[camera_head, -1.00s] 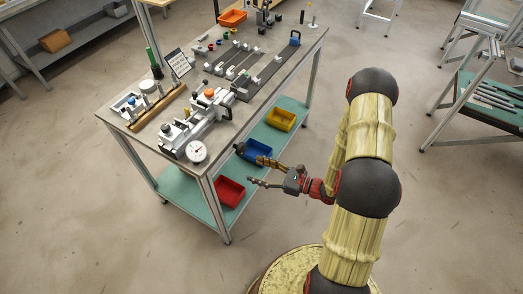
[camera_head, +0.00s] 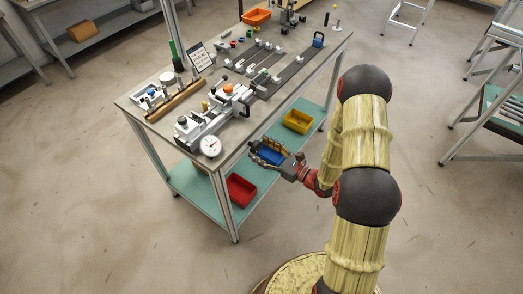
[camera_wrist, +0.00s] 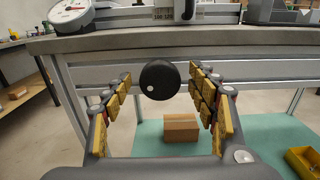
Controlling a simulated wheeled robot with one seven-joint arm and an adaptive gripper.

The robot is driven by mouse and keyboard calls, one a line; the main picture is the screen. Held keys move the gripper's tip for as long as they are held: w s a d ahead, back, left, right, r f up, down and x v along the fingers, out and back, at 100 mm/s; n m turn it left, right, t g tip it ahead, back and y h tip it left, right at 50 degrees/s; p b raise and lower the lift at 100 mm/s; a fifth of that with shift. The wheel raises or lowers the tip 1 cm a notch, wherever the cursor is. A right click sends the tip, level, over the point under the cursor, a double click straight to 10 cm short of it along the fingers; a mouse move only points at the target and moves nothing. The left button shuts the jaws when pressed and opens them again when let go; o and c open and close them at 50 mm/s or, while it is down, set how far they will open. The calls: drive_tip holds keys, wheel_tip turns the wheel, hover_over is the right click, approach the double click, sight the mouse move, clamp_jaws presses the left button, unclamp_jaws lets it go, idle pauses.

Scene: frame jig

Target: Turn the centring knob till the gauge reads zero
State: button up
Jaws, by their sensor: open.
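A black round knob with a white dot (camera_wrist: 159,80) shows at the bench's front edge in the wrist view. I cannot pick it out in the head view. My gripper (camera_head: 264,151) is open and empty beside the bench's near edge. In the wrist view, the knob appears between the spread, yellow-padded fingers (camera_wrist: 160,92), with no finger visibly touching it. The white dial gauge (camera_head: 210,146) stands at the near end of the jig (camera_head: 215,119). It is cut off at the top left of the wrist view (camera_wrist: 70,10), and its reading is too small to tell.
The bench edge (camera_wrist: 150,42) crosses above the fingers. On the lower shelf (camera_head: 200,190) are a red bin (camera_head: 241,189), a blue bin (camera_head: 271,156), a yellow bin (camera_head: 298,121) and a brown box (camera_wrist: 181,128). Open floor lies in front of the bench.

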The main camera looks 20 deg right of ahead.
drive_tip(key=c, duration=0.3)
drive_tip(key=c, duration=0.8)
drive_tip(key=shift+c, duration=0.3)
drive_tip(key=shift+n, duration=0.4)
drive_tip(key=n+b, duration=0.1)
drive_tip(key=n, duration=0.2)
drive_tip(key=shift+a+f+n+b, duration=0.1)
drive_tip(key=shift+n+b, duration=0.25)
drive_tip(key=shift+n, duration=0.05)
drive_tip(key=n+b, duration=0.1)
drive_tip(key=n, duration=0.2)
drive_tip(key=shift+s+n+b, duration=0.1)
drive_tip(key=shift+n+b, duration=0.2)
drive_tip(key=shift+b, duration=0.1)
drive_tip(key=n+b, duration=0.2)
drive_tip(key=n, duration=0.2)
drive_tip(key=shift+a+f+b, duration=0.1)
drive_tip(key=shift+f+b, duration=0.1)
drive_tip(key=shift+b, duration=0.15)
drive_tip(key=shift+n+b, duration=0.85)
drive_tip(key=shift+n, duration=0.85)
